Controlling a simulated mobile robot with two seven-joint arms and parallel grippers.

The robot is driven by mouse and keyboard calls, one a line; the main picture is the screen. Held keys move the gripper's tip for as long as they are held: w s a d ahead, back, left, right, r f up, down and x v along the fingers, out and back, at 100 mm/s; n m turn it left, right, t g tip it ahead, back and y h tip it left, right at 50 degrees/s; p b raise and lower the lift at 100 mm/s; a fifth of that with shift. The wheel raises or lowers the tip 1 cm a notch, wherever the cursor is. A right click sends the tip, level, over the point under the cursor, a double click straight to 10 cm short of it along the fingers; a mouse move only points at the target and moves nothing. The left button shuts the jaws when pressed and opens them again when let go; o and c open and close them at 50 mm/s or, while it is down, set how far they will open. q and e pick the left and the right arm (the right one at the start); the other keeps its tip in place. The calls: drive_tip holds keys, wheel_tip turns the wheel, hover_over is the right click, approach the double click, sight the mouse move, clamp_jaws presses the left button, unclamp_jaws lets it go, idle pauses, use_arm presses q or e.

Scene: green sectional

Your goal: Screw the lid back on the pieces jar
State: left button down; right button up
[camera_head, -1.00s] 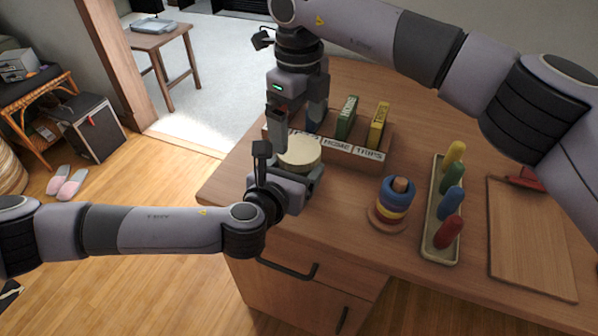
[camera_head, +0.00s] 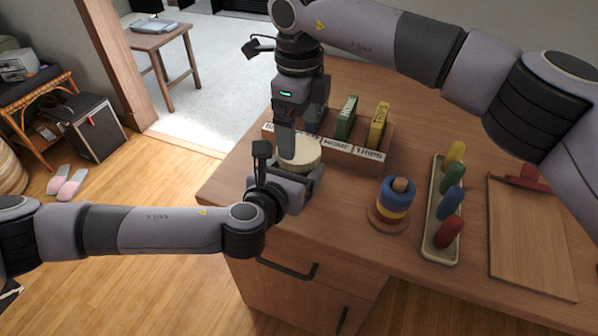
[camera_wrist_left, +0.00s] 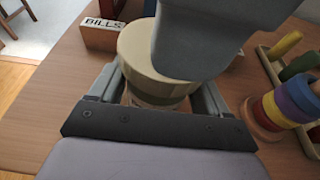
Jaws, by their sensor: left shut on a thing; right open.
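The pieces jar (camera_wrist_left: 160,101) shows in the left wrist view below its round cream lid (camera_wrist_left: 138,58). The lid also shows in the head view (camera_head: 304,158), sitting on top of the jar; whether it is threaded tight cannot be seen. My left gripper (camera_head: 300,182) is shut on the jar, with a finger on either side in the left wrist view (camera_wrist_left: 162,98). My right gripper (camera_head: 300,135) comes down from above, open, with its fingers over the lid; one finger hides part of it. Whether it touches the lid is not clear.
A labelled wooden sorter (camera_head: 371,153) with upright boxes stands just behind the jar. To the right are a ring stacker (camera_head: 393,207), a tray of coloured pegs (camera_head: 437,240) and a wooden board (camera_head: 530,240). The desk's left edge is close to the jar.

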sight(298, 149)
drive_tip(key=shift+f, duration=2.2)
drive_tip(key=c, duration=0.9)
drive_tip(key=shift+m, duration=1.7)
drive_tip(key=o, duration=0.9)
drive_tip(key=shift+r, duration=0.2)
